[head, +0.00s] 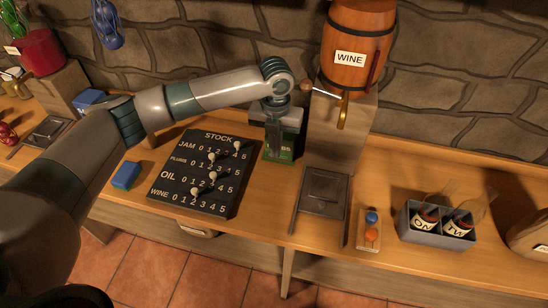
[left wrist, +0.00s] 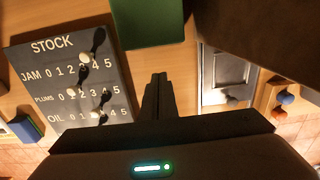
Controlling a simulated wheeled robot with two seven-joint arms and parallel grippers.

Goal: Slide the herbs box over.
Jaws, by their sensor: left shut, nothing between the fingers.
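The herbs box is a green box (head: 284,153) with a partly covered white label ending in "BS", standing on the wooden counter left of the barrel's stand. My left gripper (head: 273,150) is in front of it in the head view, pointing down with its fingers shut and empty, and hides much of the box. In the left wrist view, the green box (left wrist: 150,22) is at the top, cut off by the frame edge. The shut fingertips (left wrist: 158,80) point towards it, with a strip of counter showing between. My right gripper is not in view.
The black STOCK board (head: 225,190) with pegs lies left of the box, and a blue block (head: 125,175) lies beyond it. The wine barrel (head: 357,30) stands on a wooden stand (head: 335,140) close right. A dark metal tray (head: 324,192) and a grey bottle crate (head: 436,238) are further right.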

